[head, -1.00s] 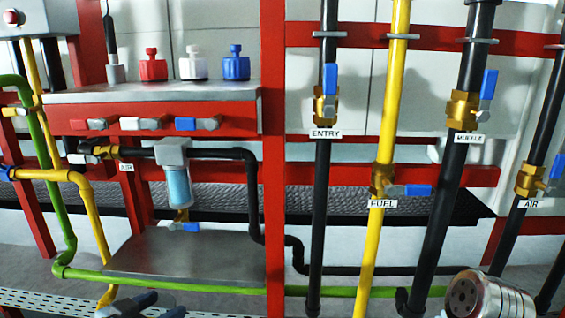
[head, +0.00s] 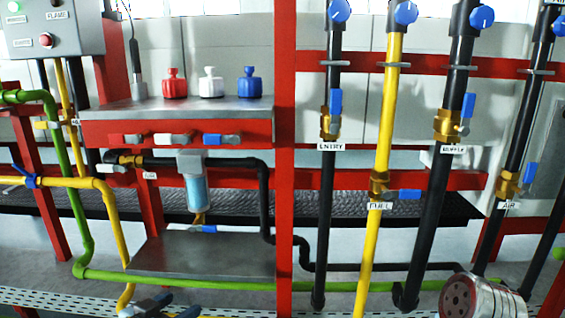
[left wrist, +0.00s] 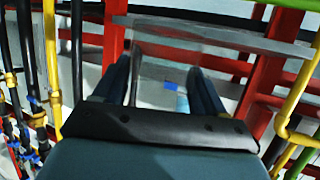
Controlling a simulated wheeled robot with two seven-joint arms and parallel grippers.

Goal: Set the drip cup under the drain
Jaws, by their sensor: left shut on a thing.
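My left gripper (head: 168,308) shows only its dark fingertips at the bottom edge of the head view, in front of and below the steel shelf. In the left wrist view its two fingers (left wrist: 160,78) stand apart around a see-through thing, seemingly the clear drip cup (left wrist: 150,72), whose outline is faint. The filter (head: 194,185) with a light blue bowl hangs from the black pipe. Its drain valve (head: 202,228) with a blue handle is below the bowl, above the shelf (head: 205,252). The gripper is lower and nearer than the drain. My right gripper is not in view.
A green pipe (head: 200,284) runs low along the shelf's front. A yellow pipe (head: 112,225) bends down at left, and a red post (head: 285,180) stands right of the shelf. A metal cylinder with a reddish face (head: 478,298) is at bottom right.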

